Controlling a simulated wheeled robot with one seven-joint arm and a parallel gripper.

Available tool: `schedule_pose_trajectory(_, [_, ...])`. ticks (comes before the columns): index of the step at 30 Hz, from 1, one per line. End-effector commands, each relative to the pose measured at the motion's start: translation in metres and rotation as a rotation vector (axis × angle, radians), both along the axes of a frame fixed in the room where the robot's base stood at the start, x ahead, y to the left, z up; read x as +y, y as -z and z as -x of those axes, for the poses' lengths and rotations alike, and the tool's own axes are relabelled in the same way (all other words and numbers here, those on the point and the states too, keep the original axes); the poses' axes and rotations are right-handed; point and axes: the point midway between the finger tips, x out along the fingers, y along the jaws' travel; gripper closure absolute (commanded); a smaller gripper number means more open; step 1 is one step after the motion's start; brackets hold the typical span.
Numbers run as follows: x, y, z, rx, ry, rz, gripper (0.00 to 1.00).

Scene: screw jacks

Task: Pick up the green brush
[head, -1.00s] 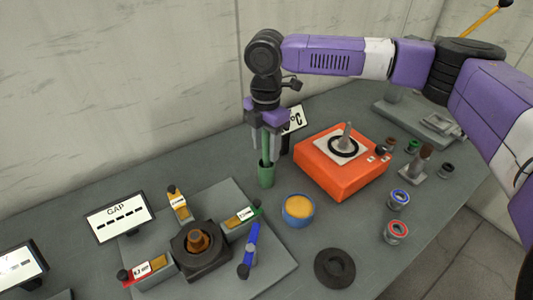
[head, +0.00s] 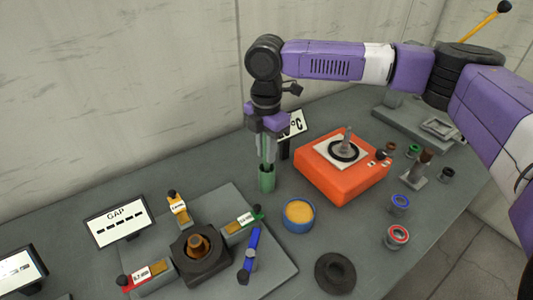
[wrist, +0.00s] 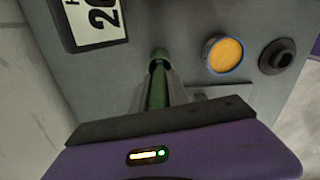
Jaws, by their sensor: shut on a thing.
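The green brush (head: 267,152) stands upright, its lower end at a green cup-like holder (head: 267,181) on the table near the wall. I cannot tell how deep it sits. My gripper (head: 267,160) points down from above and is shut on the brush's handle, with the fingers on either side of it. In the wrist view the green handle (wrist: 157,94) runs between the fingers, and the green holder top (wrist: 160,56) shows beyond it. The brush's lower end is hidden.
An orange hot plate (head: 340,180) with a display stands close on the right. A blue bowl of yellow paste (head: 299,214) is in front of the holder. Several small jars stand at right.

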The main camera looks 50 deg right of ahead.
Motion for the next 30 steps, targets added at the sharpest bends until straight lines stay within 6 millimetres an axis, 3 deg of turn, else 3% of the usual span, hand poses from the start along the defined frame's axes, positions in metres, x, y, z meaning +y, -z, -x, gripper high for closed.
schedule_pose_trajectory(8, [0.0, -0.035, -0.001, -0.003, 0.0, 0.001, 1.0])
schedule_pose_trajectory(24, [0.0, -0.145, -0.001, -0.003, 0.0, 0.001, 1.0])
schedule_pose_trajectory(30, [0.0, -0.175, 0.0, -0.001, 0.0, 0.0, 1.0])
